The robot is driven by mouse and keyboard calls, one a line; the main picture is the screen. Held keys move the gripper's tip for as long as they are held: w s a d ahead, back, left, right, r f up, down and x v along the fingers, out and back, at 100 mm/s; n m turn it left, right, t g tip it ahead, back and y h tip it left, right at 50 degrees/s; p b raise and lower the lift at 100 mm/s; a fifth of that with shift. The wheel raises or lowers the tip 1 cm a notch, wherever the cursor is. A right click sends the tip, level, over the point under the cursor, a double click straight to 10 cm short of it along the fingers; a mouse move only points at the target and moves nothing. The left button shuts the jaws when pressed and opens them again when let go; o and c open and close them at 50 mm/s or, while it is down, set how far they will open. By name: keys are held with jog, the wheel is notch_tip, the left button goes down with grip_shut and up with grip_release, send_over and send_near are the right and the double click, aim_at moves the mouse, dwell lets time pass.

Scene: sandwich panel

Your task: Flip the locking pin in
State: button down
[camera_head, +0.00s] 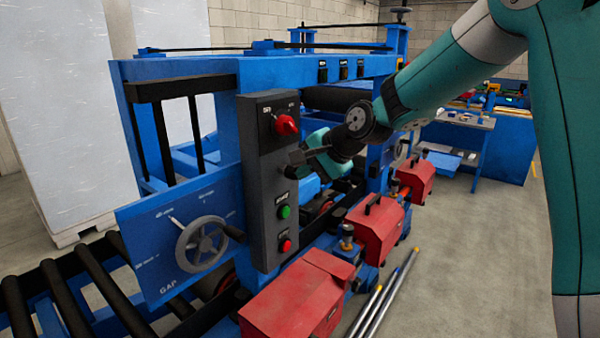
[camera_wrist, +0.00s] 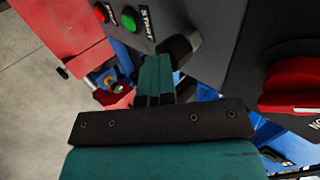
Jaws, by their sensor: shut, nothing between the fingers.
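I cannot pick out the locking pin with certainty in either view. The grey control box (camera_head: 268,180) stands upright on the blue machine frame. It carries a red rotary switch (camera_head: 286,125), a green START button (camera_head: 284,212) and a red button (camera_head: 286,245). My gripper (camera_head: 297,160) is in front of the box, below the red switch and above the green button. In the wrist view my teal fingers (camera_wrist: 155,75) are together and empty. A dark block (camera_wrist: 180,50) shows at their tip; I cannot tell whether it belongs to the box or whether they touch it.
A handwheel (camera_head: 202,244) sits on the blue GAP panel (camera_head: 160,225) at the left. Black rollers (camera_head: 75,297) run in front of it. Red housings (camera_head: 300,300) line the machine's right side, with metal rods (camera_head: 380,305) beside them. Open floor lies at the right.

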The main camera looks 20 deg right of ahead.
jog(key=shift+r, duration=0.1)
jog(key=f+b+v, duration=0.1)
jog(key=v, duration=0.5)
jog(key=s+d+f+b+v, duration=0.1)
jog(key=v, duration=0.5)
jog(key=shift+s+d+r+b, duration=0.25)
jog(key=shift+s+b, duration=0.15)
jog(key=shift+s, duration=0.15)
jog(key=shift+a, duration=0.1)
jog(key=s+a+f+n+g+b, duration=0.1)
jog(key=s+a+f+n+g, duration=0.1)
jog(key=s+a+f+n, duration=0.2)
jog(key=s+a+f+n+g+b, duration=0.1)
jog(key=s+a+f+n+g, duration=0.2)
jog(key=s+n, duration=0.5)
jog(key=s+a+f+n+g+h, duration=0.1)
jog(key=s+a+f+n, duration=0.4)
jog(key=s, duration=0.7)
jog(key=shift+s+a+f+n+g+b, duration=0.4)
jog(key=shift+a+n+g, duration=0.2)
jog(key=shift+a+g, duration=0.4)
